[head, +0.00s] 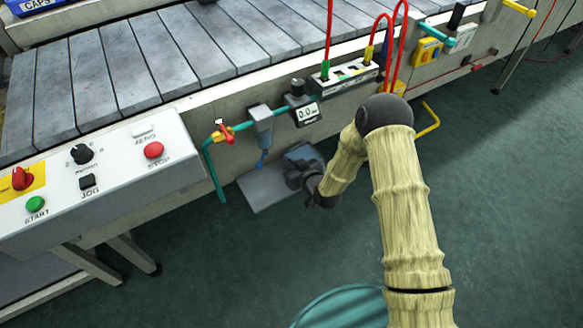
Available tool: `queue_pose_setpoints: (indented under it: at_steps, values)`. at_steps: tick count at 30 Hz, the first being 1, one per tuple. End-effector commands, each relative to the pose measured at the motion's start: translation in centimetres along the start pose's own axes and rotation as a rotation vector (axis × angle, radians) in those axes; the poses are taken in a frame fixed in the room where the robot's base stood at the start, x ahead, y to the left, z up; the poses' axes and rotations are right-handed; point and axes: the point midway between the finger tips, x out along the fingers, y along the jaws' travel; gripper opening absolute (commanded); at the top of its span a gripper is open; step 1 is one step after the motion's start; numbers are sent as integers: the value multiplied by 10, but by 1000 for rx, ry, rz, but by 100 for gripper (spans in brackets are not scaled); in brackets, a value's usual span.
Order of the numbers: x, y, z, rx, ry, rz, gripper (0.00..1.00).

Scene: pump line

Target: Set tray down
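A flat grey tray-like plate (262,191) shows below the conveyor's side, under a hanging nozzle with a blue tip (261,160). Its right part is hidden behind my gripper. I cannot tell whether it rests on the floor or is held just above it. My gripper (302,174) is dark and sits at the plate's right side, overlapping it in the head view. A blue-grey part (303,154) shows just behind the gripper. The fingertips are not clear, so I cannot tell whether they are open or shut on the plate.
A conveyor (140,70) runs along the back. A control panel (100,178) with buttons stands at left, its legs below. A gauge (307,112), a red-handled valve (223,131) and red hoses (330,35) line the conveyor side. A yellow bar (430,120) sticks out at right. Green floor (200,275) is clear in front.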

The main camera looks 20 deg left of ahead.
Motion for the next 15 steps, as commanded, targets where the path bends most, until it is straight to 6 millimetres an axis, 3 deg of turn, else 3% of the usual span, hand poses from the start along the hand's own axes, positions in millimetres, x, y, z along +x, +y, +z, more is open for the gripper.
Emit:
queue_pose_setpoints:
  at_steps: [3, 15]
  values:
    - [6, 0, 14, -1, 1, 0, 0]
    - [7, 0, 17, -1, 1, 0, 0]
